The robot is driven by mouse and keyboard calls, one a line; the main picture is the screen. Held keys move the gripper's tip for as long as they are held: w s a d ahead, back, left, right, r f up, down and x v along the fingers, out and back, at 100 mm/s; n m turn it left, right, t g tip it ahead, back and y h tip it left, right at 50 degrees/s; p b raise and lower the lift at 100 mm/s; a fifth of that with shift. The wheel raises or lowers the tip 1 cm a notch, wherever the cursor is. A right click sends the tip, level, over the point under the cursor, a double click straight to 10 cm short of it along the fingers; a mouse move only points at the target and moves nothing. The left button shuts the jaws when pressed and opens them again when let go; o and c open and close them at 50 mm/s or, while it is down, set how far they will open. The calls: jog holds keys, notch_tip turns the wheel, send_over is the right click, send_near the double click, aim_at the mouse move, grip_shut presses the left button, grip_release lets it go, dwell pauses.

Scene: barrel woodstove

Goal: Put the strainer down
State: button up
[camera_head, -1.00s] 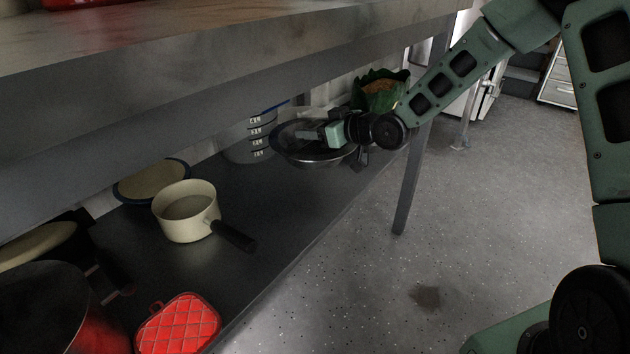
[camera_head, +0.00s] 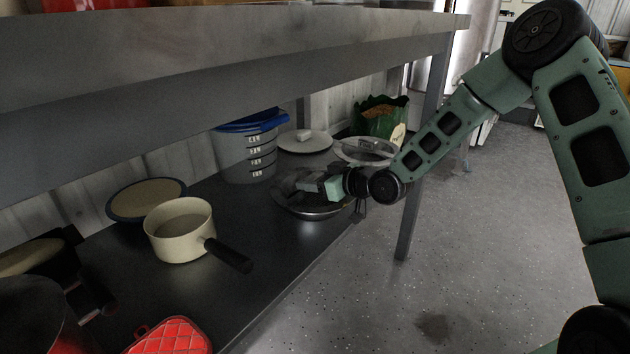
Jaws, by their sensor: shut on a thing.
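The strainer (camera_head: 312,211), a shallow round metal bowl with a dark rim, is at the right part of the lower shelf (camera_head: 262,232). My gripper (camera_head: 308,183) reaches in from the right and is shut on it. The fingers and wrist cover much of its inside and its right rim. The strainer's underside is at or just above the shelf surface; I cannot tell whether it touches.
A cream saucepan (camera_head: 180,232) with a black handle stands to the left. Behind are a blue-lidded container (camera_head: 248,155), a white plate (camera_head: 305,142), a clear or metal dish (camera_head: 366,151) and a green bag (camera_head: 379,118). The upper shelf (camera_head: 200,60) overhangs; a table leg (camera_head: 409,225) stands right.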

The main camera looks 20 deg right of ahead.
jog(key=o, duration=1.2)
jog(key=shift+r, duration=0.15)
jog(key=p+v, duration=0.5)
jog(key=v, duration=0.7)
jog(key=s+a+n+g+h, duration=0.1)
jog(key=s+a+g+h, duration=0.5)
jog(key=s+a, duration=0.45)
jog(key=s+a+r+g+h, duration=0.1)
jog(key=s+r+g, duration=0.2)
jog(key=s, duration=0.8)
jog(key=s+a+r+g+h, duration=0.1)
jog(key=s+r, duration=0.3)
jog(key=s, duration=0.7)
jog(key=shift+s+a+m+g, duration=0.3)
jog(key=shift+s+g, duration=0.1)
jog(key=shift+g, duration=0.5)
